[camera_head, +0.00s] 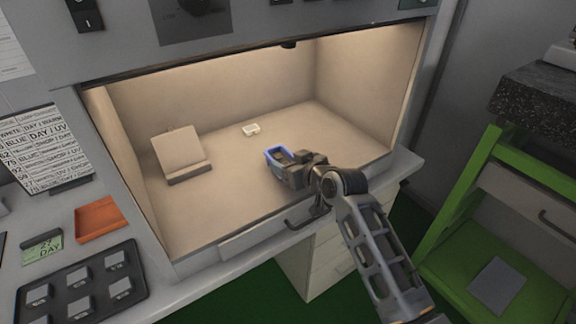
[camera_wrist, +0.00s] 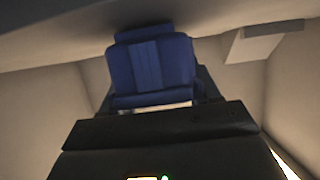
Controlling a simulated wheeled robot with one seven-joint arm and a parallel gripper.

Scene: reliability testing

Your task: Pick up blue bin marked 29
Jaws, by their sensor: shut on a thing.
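A blue bin (camera_head: 272,152) is at the end of my gripper (camera_head: 284,160), inside the lit booth. My gripper is shut on it. In the wrist view the blue bin (camera_wrist: 150,70) fills the upper middle, just beyond the dark gripper body (camera_wrist: 160,125). No number can be read on the bin in either view. I cannot tell for sure whether the bin is lifted clear of the booth floor or touches it.
A beige angled stand (camera_head: 182,155) stands at the left in the booth. A small white object (camera_head: 250,129) lies towards the back. The booth floor (camera_head: 225,205) is otherwise clear. An orange tray (camera_head: 98,219) and a black tray (camera_head: 80,290) with several small pieces lie outside, left.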

